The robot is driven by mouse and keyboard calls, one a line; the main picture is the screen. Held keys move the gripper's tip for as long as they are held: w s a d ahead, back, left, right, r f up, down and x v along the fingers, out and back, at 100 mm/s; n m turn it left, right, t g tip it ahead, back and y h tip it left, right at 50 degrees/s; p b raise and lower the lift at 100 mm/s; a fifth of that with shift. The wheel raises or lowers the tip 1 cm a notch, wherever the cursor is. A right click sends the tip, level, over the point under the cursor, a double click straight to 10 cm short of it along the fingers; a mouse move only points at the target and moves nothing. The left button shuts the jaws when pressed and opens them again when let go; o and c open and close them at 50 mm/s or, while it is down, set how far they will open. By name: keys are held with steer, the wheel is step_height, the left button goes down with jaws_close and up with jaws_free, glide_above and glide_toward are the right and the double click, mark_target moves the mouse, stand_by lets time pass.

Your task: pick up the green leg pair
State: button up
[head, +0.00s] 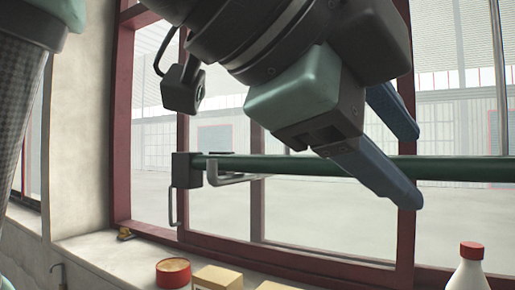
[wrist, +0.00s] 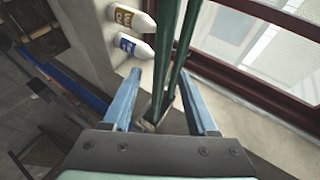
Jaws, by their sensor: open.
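The green leg pair (head: 260,166) shows in the head view as a long dark green bar running level across the window. A dark block and a bent grey metal piece are at its left end. In the wrist view two dark green bars (wrist: 162,83) run side by side from the top edge down between my fingers. My gripper (head: 411,165) is open, with blue fingers. In the head view the lower finger crosses in front of the bar. The wrist view shows my gripper (wrist: 160,76) with a finger on each side of the bars. Contact cannot be told.
A pale sill (head: 100,250) runs below a red-framed window (head: 122,120). On it are a red tin (head: 173,273), cardboard boxes (head: 217,278) and a white bottle with a red cap (head: 470,270). In the wrist view two white bottles (wrist: 130,17) lie near the bars at top.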

steer(key=shift+x, duration=0.95)
jaws_close()
steer(key=shift+r, duration=0.1)
stand_by(0.5)
